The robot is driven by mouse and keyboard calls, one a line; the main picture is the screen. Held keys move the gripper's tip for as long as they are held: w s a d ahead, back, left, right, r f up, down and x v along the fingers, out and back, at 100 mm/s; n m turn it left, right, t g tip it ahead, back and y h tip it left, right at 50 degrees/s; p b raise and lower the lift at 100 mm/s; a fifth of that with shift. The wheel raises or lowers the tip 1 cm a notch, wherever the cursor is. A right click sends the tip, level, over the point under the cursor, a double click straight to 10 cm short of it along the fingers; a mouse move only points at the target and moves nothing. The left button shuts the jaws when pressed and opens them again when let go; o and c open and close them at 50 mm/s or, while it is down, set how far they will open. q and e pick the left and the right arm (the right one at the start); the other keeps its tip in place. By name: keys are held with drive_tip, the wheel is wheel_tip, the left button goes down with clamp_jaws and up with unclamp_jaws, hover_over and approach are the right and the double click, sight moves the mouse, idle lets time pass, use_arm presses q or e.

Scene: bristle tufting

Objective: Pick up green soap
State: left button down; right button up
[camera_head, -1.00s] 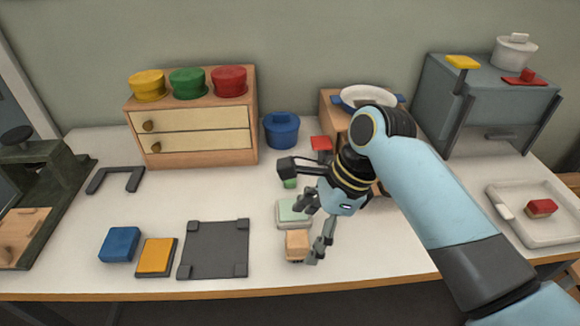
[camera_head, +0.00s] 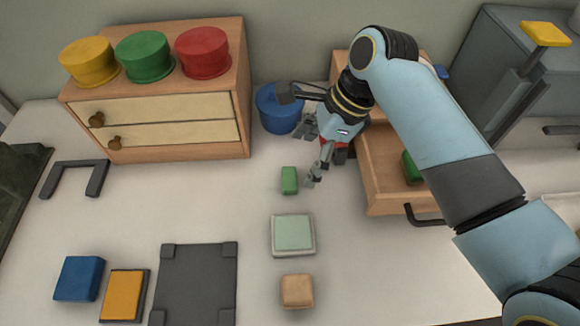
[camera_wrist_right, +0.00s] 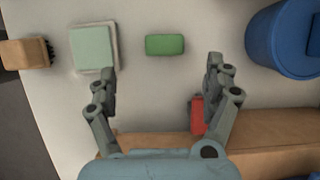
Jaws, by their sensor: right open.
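A small green block, which looks like the green soap (camera_head: 289,180), lies on the white table between the pale green pad and the blue pot. In the right wrist view the green soap (camera_wrist_right: 165,44) lies just beyond the fingertips, roughly centred between the two fingers. My right gripper (camera_head: 311,158) is open and empty, just to the right of the soap and apart from it. In the right wrist view its fingers (camera_wrist_right: 162,68) are spread wide. Another green object (camera_head: 411,168) sits in the open drawer, partly hidden by my right arm. My left gripper is not in view.
A pale green pad on a white tray (camera_head: 275,247) and a wooden brush block (camera_head: 297,291) lie in front of the soap. A blue pot (camera_head: 277,110) stands behind. A red object (camera_wrist_right: 197,115) is near the right finger.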

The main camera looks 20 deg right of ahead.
sight(289, 178)
drive_tip(key=x, duration=0.2)
drive_tip(key=shift+a+f, duration=0.25)
drive_tip(key=shift+f, duration=0.05)
drive_tip(key=shift+a+f, duration=0.1)
drive_tip(key=shift+f, duration=0.15)
drive_tip(key=x, duration=0.2)
drive_tip(key=b+x, duration=0.1)
drive_tip(key=x, duration=0.1)
drive_tip(key=shift+w+f, duration=0.25)
drive_tip(key=shift+w, duration=0.2)
drive_tip(key=shift+a+f, duration=0.1)
drive_tip(key=shift+f, duration=0.25)
drive_tip(key=shift+c, duration=1.3)
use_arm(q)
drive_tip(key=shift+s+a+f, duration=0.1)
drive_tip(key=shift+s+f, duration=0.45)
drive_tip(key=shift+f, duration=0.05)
use_arm(e)
drive_tip(key=c, duration=1)
drive_tip(key=shift+r, duration=0.1)
